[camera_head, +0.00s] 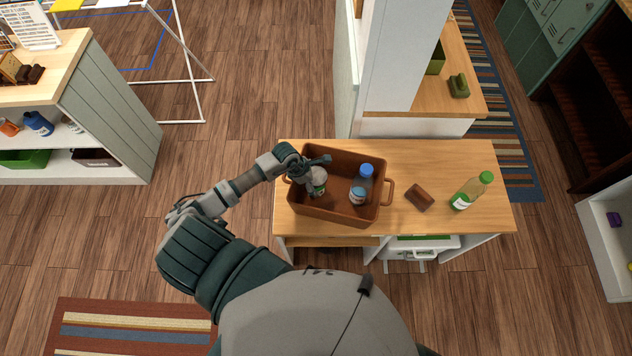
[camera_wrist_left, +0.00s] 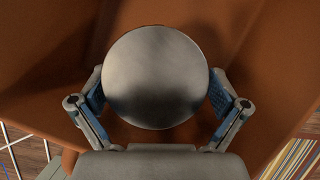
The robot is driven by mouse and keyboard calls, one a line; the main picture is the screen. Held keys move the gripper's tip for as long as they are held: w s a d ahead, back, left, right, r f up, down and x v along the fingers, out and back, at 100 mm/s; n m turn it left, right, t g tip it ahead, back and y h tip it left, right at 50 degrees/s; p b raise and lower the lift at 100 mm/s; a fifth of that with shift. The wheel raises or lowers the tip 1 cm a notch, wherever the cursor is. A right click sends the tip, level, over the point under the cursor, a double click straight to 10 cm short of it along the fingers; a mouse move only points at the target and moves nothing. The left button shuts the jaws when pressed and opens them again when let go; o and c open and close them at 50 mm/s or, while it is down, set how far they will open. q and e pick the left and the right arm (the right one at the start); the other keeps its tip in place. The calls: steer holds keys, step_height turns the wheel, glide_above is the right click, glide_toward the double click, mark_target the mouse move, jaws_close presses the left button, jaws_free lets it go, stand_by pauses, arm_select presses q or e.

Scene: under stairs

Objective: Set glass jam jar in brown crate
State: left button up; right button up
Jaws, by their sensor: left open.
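The brown crate (camera_head: 335,214) stands on the wooden counter with handles at its left and right ends. A glass jar with a round pale lid and a green label (camera_head: 318,180), probably the jam jar, is inside the crate's left part. Its silver lid (camera_wrist_left: 157,77) fills the middle of the left wrist view. My left gripper (camera_head: 312,178) reaches into the crate from the left. Its fingers are open, one on each side of the lid; I cannot tell whether they touch the jar. The jar's base is hidden in the wrist view. My right gripper is not in view.
In the crate's right part are a blue-capped bottle (camera_head: 365,173) and a small jar with a blue label (camera_head: 357,196). On the counter (camera_head: 440,160), right of the crate, are a brown block (camera_head: 419,197) and a green-capped bottle (camera_head: 472,190). A white pillar (camera_head: 400,60) rises behind.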

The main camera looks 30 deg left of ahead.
arm_select(q)
steer(key=v, duration=1)
steer(key=shift+s+a+r+b, duration=0.15)
steer(key=shift+r+b, duration=0.15)
steer(key=shift+r, duration=0.05)
steer(key=shift+a, duration=0.1)
steer(key=shift+f, duration=0.1)
